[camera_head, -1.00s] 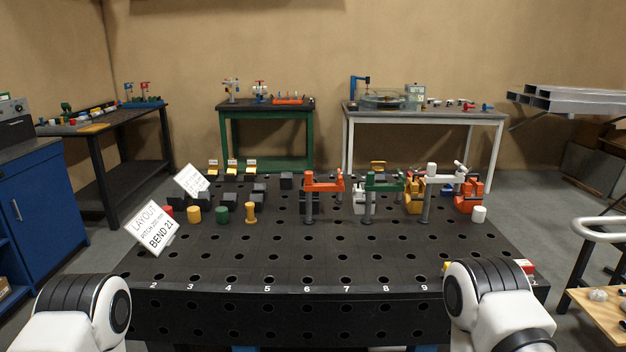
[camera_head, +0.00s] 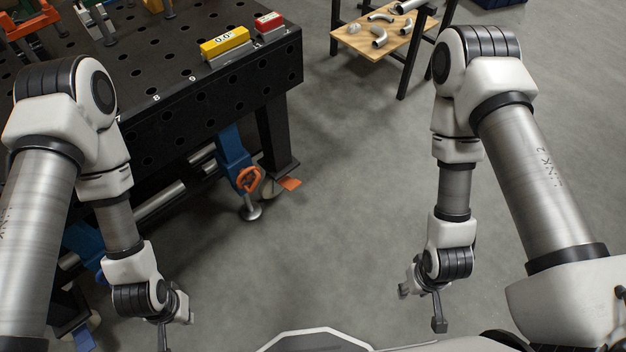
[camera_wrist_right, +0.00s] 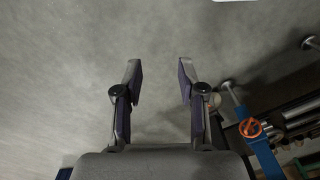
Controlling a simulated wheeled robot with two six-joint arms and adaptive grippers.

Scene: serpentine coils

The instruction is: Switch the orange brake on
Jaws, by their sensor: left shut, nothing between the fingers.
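An orange pedal (camera_head: 290,184), which looks like the brake, sticks out low beside a caster wheel (camera_head: 268,188) at the foot of the black table's leg. An orange ring-shaped handle (camera_head: 249,179) sits just left of it on a blue support; the ring also shows in the right wrist view (camera_wrist_right: 250,128). I cannot tell the pedal's setting. My left gripper (camera_head: 172,322) is low at the bottom left, shut and empty, well apart from the pedal. My right gripper (camera_head: 422,304) hangs to the right of the pedal; its fingers (camera_wrist_right: 159,75) are apart and empty.
The black perforated table (camera_head: 160,60) fills the upper left, with a yellow block (camera_head: 225,46) and a red block (camera_head: 268,22) at its corner. A wooden shelf (camera_head: 365,40) with metal bends stands at the top. Grey floor (camera_head: 350,200) between my arms is clear.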

